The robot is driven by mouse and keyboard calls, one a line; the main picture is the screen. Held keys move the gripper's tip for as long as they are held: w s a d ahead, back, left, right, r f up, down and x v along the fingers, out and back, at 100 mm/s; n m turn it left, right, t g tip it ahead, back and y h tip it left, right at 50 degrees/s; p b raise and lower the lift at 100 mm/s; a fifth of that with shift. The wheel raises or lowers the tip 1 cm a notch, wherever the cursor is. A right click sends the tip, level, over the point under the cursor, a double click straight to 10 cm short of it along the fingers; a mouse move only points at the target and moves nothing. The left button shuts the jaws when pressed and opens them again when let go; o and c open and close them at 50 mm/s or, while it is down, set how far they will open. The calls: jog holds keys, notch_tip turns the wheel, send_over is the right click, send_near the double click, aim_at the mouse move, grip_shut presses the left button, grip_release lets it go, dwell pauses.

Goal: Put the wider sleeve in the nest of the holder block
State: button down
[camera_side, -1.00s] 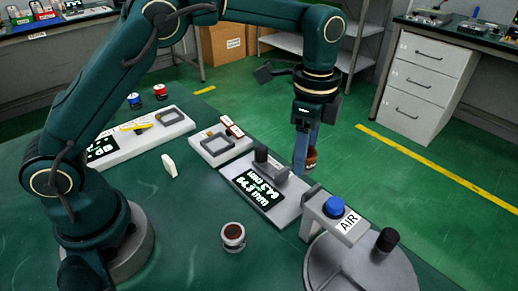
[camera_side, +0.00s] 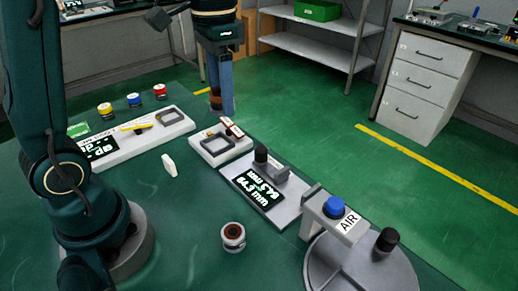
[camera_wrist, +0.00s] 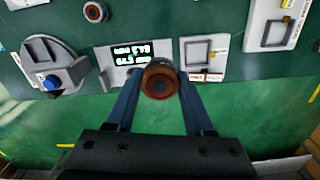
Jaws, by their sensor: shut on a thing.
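My gripper (camera_side: 222,105) is shut on a brown-topped sleeve (camera_wrist: 158,80), held in the air beyond the table's far edge. In the side view the held sleeve (camera_side: 215,98) is partly hidden by the blue fingers. A second sleeve (camera_side: 232,232), pale with a brown core, stands upright on the green table; it also shows in the wrist view (camera_wrist: 95,12). I cannot tell which is wider.
A grey gauge with a lit mm display (camera_side: 258,187) stands next to the block. An AIR stand with a blue knob (camera_side: 334,207) is at right. A white panel with another recess (camera_side: 148,142) and several coloured buttons are at left.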

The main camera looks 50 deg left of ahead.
jog(key=shift+s+f+n, duration=0.4)
jog(key=shift+s+n, duration=0.25)
jog(key=shift+n, duration=0.45)
jog(key=shift+w+r+m, duration=0.2)
jog(key=shift+w+m, duration=0.1)
jog(key=shift+m, duration=0.3)
jog(key=w+d+f+m, duration=0.3)
jog(key=w+d+m, duration=0.1)
jog(key=d+m, duration=0.2)
jog(key=w+d+f+m, duration=0.3)
jog(key=w+d+m, duration=0.1)
jog(key=d+m, duration=0.2)
jog(key=shift+w+d+m, duration=0.2)
jog(key=shift+d+m, duration=0.2)
jog(key=shift+d, duration=0.35)
jog(key=shift+f, duration=0.1)
